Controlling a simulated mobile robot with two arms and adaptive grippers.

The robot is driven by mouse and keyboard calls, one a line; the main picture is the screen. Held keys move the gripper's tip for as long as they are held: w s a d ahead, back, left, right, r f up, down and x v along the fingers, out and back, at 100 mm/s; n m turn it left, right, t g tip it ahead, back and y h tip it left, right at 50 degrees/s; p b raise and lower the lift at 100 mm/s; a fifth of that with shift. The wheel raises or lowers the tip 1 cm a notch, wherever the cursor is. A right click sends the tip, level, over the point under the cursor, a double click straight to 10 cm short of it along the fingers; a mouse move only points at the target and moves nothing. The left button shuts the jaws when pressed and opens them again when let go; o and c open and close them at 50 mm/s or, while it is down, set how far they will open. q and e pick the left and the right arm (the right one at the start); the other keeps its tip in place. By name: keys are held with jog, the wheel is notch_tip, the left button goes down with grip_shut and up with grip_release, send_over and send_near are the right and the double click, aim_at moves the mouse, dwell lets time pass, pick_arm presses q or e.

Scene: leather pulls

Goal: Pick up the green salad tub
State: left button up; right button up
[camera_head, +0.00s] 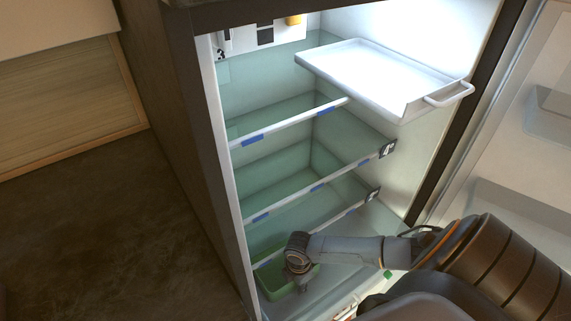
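The green salad tub (274,287) sits low in the open fridge, on the bottom level near the left wall. Part of it is hidden behind my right gripper. My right arm comes in from the lower right, and its gripper (301,284) points down at the tub's right part. The fingers are small and dark here, so I cannot tell whether they are open, shut or touching the tub. My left gripper is not in view.
Glass shelves with white front edges (290,124) and blue tags lie above the tub. A white tray (385,75) with a handle sticks out at the upper right. The fridge door (520,150) stands open at right. The dark floor (90,240) at left is clear.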

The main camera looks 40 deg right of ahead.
grip_shut()
jog(key=shift+r, duration=0.1)
